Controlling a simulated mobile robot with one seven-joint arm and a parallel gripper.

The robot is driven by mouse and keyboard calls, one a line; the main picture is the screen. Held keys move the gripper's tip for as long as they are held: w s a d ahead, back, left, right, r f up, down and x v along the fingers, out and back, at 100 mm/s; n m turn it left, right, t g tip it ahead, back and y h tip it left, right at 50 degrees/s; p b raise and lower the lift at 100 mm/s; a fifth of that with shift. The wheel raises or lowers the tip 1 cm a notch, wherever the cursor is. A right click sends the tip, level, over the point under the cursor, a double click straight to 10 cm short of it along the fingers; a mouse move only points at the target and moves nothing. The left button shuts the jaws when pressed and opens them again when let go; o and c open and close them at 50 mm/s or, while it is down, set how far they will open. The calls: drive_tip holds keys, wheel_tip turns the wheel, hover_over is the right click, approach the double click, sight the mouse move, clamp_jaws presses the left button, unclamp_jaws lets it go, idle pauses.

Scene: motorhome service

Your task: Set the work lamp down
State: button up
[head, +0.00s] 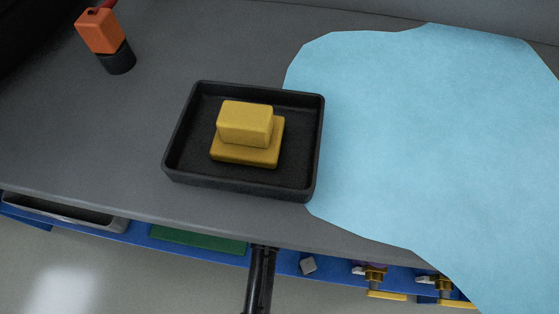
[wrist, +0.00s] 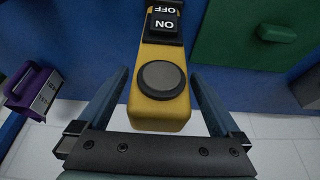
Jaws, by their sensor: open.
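In the wrist view a yellow body (wrist: 160,112) with a round dark button and a black ON/OFF switch (wrist: 164,22) appears to be the work lamp; I cannot be sure. My gripper (wrist: 160,82) is open, one finger on each side of the yellow body, with a visible gap at both sides. The lamp's far end runs out of the top of the picture. I cannot tell what bears it. In the head view I cannot make out my gripper or this yellow body.
In the head view a black tray (head: 182,140) holds two stacked yellow blocks (head: 245,125). A light blue cloth (head: 430,120) covers the grey worktop's right. An orange and black object (head: 102,32) stands at the upper left. A purple object (wrist: 30,90) and green panel (wrist: 235,35) flank my gripper.

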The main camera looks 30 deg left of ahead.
drive_tip(key=p+v, duration=0.4)
drive_tip(key=v, duration=0.7)
